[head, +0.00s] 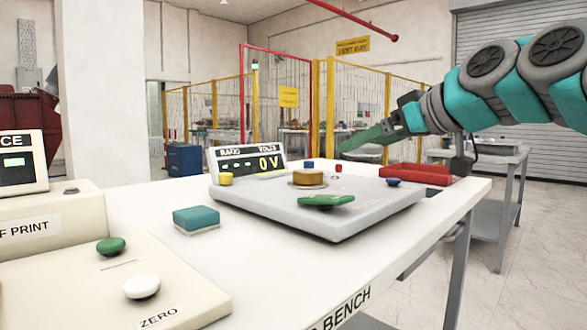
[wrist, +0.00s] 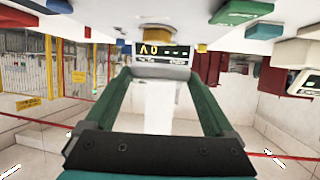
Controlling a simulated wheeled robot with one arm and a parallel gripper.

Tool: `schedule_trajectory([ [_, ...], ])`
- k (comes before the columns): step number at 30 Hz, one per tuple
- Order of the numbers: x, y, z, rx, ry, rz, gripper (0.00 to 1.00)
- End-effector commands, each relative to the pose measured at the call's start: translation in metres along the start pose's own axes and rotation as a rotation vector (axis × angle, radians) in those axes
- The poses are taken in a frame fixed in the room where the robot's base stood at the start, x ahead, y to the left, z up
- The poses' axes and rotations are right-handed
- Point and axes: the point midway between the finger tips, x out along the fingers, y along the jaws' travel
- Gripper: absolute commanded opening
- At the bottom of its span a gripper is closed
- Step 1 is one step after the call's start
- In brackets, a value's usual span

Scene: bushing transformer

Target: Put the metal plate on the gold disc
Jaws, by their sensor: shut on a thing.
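The gold disc (head: 308,178) sits on top of the grey instrument platform (head: 270,205) on the bench. My gripper (head: 362,140) is above and to the right of the disc in the head view, fingers pointing left.
A teal block (head: 196,218) stands left on the white bench (head: 270,280).

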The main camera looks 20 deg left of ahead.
Motion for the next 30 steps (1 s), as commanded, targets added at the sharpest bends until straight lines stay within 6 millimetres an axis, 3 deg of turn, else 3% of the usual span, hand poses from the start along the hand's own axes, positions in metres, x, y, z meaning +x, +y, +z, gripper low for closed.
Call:
schedule_trajectory([
  [5,0.019,0.001,-0.008,-0.001,0.002,-0.001,0.21],
  [18,0.106,0.006,-0.033,-0.001,-0.002,-0.001,0.21],
  [24,0.135,0.007,-0.042,0.0,-0.001,-0.001,0.21],
  [30,0.146,0.008,-0.047,-0.001,0.002,0.0,0.21],
])
